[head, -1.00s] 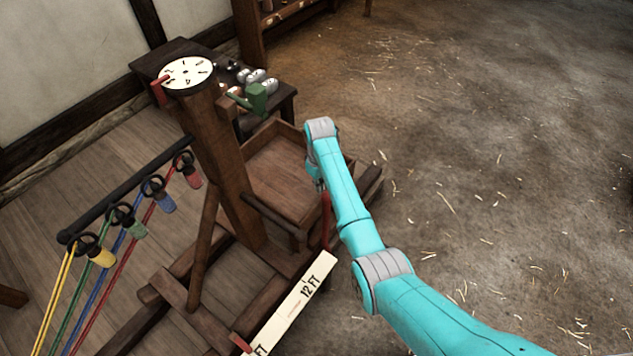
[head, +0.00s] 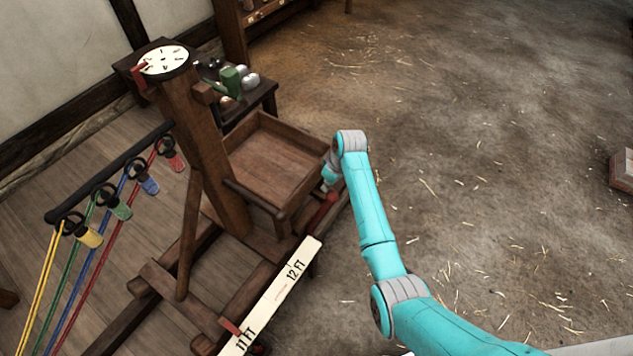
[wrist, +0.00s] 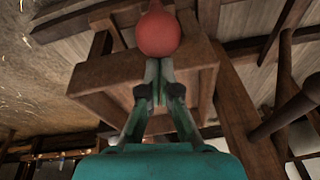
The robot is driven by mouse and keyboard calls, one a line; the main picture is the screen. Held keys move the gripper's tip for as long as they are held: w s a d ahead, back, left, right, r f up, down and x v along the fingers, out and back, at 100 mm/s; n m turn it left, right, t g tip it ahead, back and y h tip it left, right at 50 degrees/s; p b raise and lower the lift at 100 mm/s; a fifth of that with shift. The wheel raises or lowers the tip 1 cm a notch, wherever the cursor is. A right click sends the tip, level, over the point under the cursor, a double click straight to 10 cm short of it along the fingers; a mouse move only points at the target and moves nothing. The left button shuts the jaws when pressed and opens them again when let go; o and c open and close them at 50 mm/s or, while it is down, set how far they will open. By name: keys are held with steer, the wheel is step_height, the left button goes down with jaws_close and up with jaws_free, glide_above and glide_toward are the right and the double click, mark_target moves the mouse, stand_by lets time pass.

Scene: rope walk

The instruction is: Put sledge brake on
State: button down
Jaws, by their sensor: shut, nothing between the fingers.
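The sledge (head: 232,300) is a dark wooden frame with a post, a dial and a tray. Its red brake lever (head: 320,213) stands by the tray's near right corner and leans up to the right. In the wrist view the lever's round red knob (wrist: 158,34) is just beyond my fingertips. My gripper (head: 328,186) is at the lever's upper end, partly hidden by my wrist in the head view. In the wrist view my gripper (wrist: 158,68) is shut and empty, close against the knob; I cannot tell whether it touches.
A white scale board (head: 272,292) marked in feet runs along the sledge's near side. Coloured strands hang from hooks on a bar (head: 108,172) at left. A small dark table (head: 262,98) stands behind. The floor (head: 480,170) at right is mostly clear.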

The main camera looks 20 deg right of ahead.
steer(key=s+d+f+t+y, duration=0.2)
steer(key=s+d+f, duration=0.2)
steer(key=s, duration=0.5)
steer(key=shift+d+f, duration=0.2)
steer(key=shift+d, duration=0.9)
steer(key=w+a+r, duration=0.1)
steer(key=w+r, duration=0.3)
steer(key=s+d+r+t, duration=0.1)
steer(key=s+d+r, duration=0.1)
steer(key=r, duration=0.7)
steer(key=shift+s+d, duration=0.35)
steer(key=shift+s, duration=0.25)
